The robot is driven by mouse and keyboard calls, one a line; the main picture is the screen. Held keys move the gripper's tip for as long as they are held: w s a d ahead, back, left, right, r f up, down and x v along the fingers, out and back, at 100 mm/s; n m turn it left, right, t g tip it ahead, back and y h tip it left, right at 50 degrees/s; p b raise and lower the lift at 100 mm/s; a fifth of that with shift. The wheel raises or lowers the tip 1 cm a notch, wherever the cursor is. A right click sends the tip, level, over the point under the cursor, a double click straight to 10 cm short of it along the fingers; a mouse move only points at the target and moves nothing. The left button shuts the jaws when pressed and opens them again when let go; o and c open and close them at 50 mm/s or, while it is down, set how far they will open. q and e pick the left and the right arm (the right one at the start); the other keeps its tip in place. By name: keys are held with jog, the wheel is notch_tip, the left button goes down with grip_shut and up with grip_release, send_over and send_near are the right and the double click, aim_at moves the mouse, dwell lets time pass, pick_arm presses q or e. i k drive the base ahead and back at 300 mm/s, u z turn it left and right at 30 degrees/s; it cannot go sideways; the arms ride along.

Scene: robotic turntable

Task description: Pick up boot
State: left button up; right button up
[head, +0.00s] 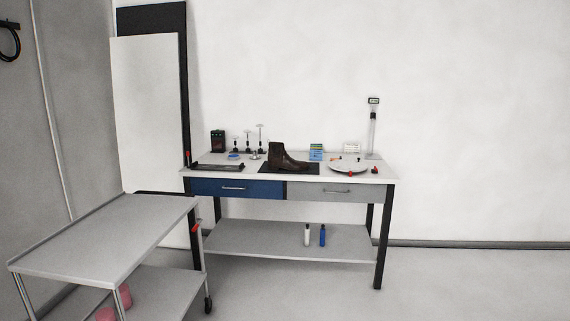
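A dark brown ankle boot (287,157) stands upright on a black mat (312,168) in the middle of the workbench top, in the head view. Its toe points right. Nothing touches it from above, and its visible side is not covered. The workbench (228,174) is some distance ahead of me, against the white wall. Neither of my grippers shows in the head view.
A grey cart (110,240) stands at the front left, before the bench. A round turntable (349,167) is right of the boot. Small stands (248,143) and a dark tray (217,167) are left. Bottles (322,236) stand on the lower shelf. The floor at right is clear.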

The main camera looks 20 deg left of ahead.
aim_at(278, 157)
jog(key=z, duration=0.4)
jog(key=i, duration=3.2)
jog(key=u, duration=0.75)
jog(key=i, duration=1.1)
jog(key=u, duration=1.15)
jog(key=i, duration=0.65)
jog(key=u, duration=0.3)
jog(key=k, duration=0.9)
jog(key=u, duration=0.2)
jog(key=i, duration=0.7)
